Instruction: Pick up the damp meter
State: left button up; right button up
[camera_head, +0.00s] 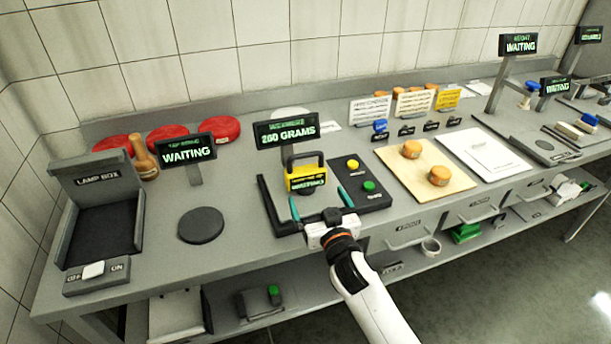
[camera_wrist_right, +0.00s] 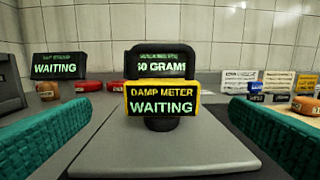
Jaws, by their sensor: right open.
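The damp meter (camera_head: 305,181) is a yellow block with a black carrying handle, and its screen reads WAITING. It stands upright on the grey plate of the weighing station, whose sign (camera_head: 286,131) reads 260 GRAMS. In the right wrist view the damp meter (camera_wrist_right: 162,101) is centred, with a dark round foot under it. My right gripper (camera_head: 320,199) is open, its two teal fingers pointing at the meter from the front. The meter lies ahead of and between the fingers, touching neither. My left gripper is not in view.
A button panel (camera_head: 370,188) with yellow and green buttons sits just right of the meter. A lamp box (camera_head: 72,211), a dark round pad (camera_head: 201,225) and another WAITING sign (camera_head: 187,150) stand left. A wooden board (camera_head: 405,188) with small cheeses lies right.

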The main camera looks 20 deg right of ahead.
aim_at(308, 176)
jog(key=w, duration=0.5)
jog(key=shift+w+p, duration=0.4)
jog(key=shift+w+r, duration=0.1)
jog(key=shift+w, duration=0.25)
jog(key=w+p, duration=0.1)
jog(key=w, duration=0.3)
jog(key=shift+w+d, duration=0.15)
jog(key=shift+w, duration=0.1)
jog(key=c, duration=0.8)
